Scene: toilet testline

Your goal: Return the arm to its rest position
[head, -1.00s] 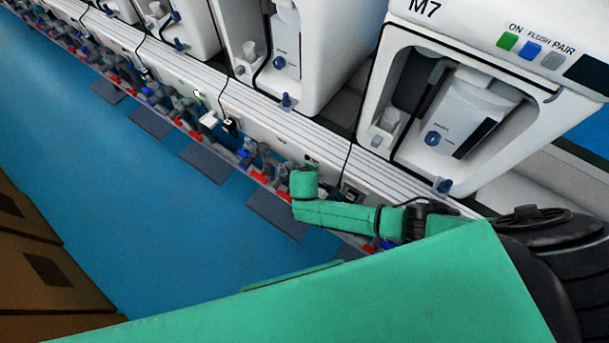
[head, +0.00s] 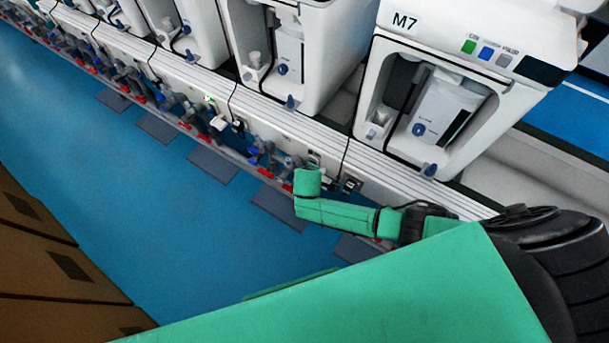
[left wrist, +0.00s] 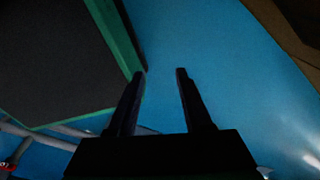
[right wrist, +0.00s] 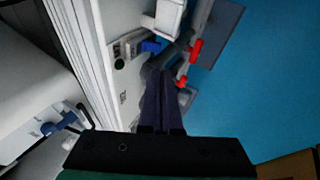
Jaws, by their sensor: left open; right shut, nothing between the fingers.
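My green arm (head: 345,214) lies across the lower middle of the head view, bent in front of the toilet testline. Its gripper cannot be made out clearly there. In the right wrist view my right gripper (right wrist: 161,75) has its dark fingers together with nothing between them, pointing toward the testline's lower fittings. Whether the tips touch a fitting cannot be told. In the left wrist view my left gripper (left wrist: 159,75) has its two fingers apart and empty, above blue floor. The left gripper is not seen in the head view.
A row of white units, one marked M7 (head: 404,22), runs along a white rail (head: 300,122). Valves with red and blue parts (head: 262,150) line its lower side. Brown boxes (head: 45,265) stand at lower left. Open blue floor (head: 150,210) lies between.

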